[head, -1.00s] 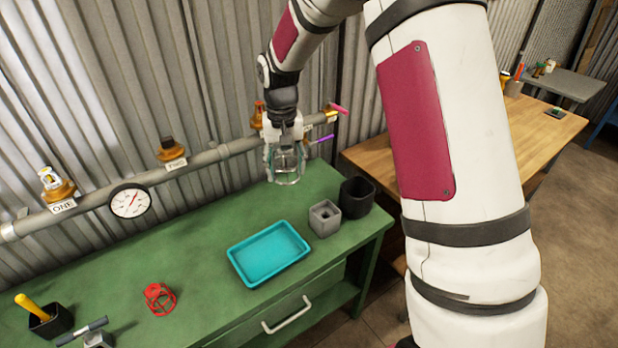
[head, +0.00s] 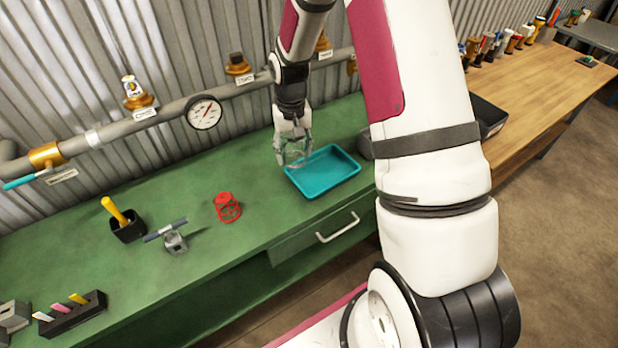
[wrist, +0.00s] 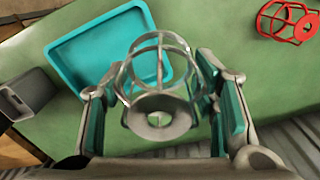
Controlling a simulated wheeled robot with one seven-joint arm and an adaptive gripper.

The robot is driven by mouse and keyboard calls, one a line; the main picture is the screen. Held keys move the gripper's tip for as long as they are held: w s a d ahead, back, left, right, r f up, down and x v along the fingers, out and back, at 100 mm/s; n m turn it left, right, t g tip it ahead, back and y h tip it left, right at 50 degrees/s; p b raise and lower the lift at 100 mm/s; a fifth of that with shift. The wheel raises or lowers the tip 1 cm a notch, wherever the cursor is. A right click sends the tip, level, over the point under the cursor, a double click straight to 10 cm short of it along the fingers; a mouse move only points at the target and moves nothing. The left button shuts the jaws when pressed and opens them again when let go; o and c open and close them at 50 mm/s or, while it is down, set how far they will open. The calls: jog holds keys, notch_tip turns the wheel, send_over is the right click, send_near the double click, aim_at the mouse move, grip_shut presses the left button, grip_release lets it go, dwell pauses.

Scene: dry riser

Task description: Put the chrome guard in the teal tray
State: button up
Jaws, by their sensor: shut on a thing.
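My gripper (head: 292,135) is shut on the chrome guard (wrist: 141,114), a wire cage with a flat ring-shaped collar. In the head view the guard (head: 296,157) hangs below the fingers by the back left corner of the teal tray (head: 312,193). In the wrist view it stands between the two fingers and partly overlaps the teal tray (wrist: 72,60). The tray is shallow and looks empty. I cannot tell the guard's exact height above the bench.
On the green bench (head: 180,195) a red guard (head: 228,208) lies left of the tray. A small clamp (head: 175,241) and a black pot with a yellow handle (head: 128,230) stand further left. The pipe with a gauge (head: 204,112) runs behind.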

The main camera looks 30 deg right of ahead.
jog(key=s+d+f+m, duration=0.1)
jog(key=s+d, duration=0.1)
jog(key=s+d+f+m+b, duration=0.1)
jog(key=d+f, duration=0.1)
jog(key=s+d+f+m+b, duration=0.1)
jog(key=s+d, duration=0.1)
jog(key=shift+s+d+f, duration=0.35)
jog(key=shift+f, duration=0.05)
jog(key=s+d+f+m+b, duration=0.2)
jog(key=s+d+f+m, duration=0.2)
jog(key=s, duration=0.4)
send_over(323, 173)
jog(key=shift+s+f+m, duration=0.1)
jog(key=shift+f+m, duration=0.2)
jog(key=shift+f, duration=0.25)
jog(key=shift+w+f+p, duration=0.2)
jog(key=shift+f+p, duration=0.25)
jog(key=shift+f, duration=1.3)
jog(key=shift+f, duration=0.1)
jog(key=o, duration=1.2)
jog(key=shift+c, duration=0.2)
